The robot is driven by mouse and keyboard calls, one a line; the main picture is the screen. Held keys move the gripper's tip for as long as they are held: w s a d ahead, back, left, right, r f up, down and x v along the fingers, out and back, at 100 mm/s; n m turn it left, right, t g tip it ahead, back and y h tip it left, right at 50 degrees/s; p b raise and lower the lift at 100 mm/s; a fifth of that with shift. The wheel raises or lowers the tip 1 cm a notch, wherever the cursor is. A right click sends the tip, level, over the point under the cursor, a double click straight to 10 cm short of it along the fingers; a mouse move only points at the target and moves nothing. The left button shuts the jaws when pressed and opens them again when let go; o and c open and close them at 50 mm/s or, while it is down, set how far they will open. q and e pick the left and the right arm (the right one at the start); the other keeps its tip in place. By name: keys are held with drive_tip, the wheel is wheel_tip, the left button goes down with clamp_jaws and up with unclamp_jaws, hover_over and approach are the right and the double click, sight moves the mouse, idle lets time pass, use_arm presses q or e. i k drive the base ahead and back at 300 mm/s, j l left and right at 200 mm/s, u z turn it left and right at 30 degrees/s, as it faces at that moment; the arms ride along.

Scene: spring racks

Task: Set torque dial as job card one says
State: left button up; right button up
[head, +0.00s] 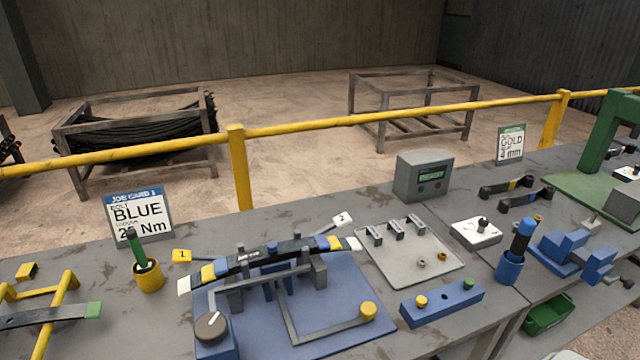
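Job card 1 (139,210) stands at the left back of the bench, with a blue header and the large word BLUE. A round dark dial (210,326) with a light pointer line sits on a blue block at the front left corner of the blue fixture plate (345,290). The pointer appears to slant to the upper right; any scale is too small to read. Neither of my grippers is in view.
A leaf spring (262,258) lies on the blue fixture between tags 1 and 2. A yellow cup (149,277) holds the green-handled tool. A grey display box (423,177), a GOLD card (510,145) and a blue cup (510,267) stand farther right. A yellow rail (330,121) runs behind.

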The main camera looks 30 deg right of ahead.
sight(483, 223)
drive_tip(key=k+l, duration=0.4)
drive_tip(key=l, duration=0.15)
drive_tip(key=k+l, duration=0.4)
drive_tip(key=l+z, duration=0.05)
drive_tip(key=l, duration=0.05)
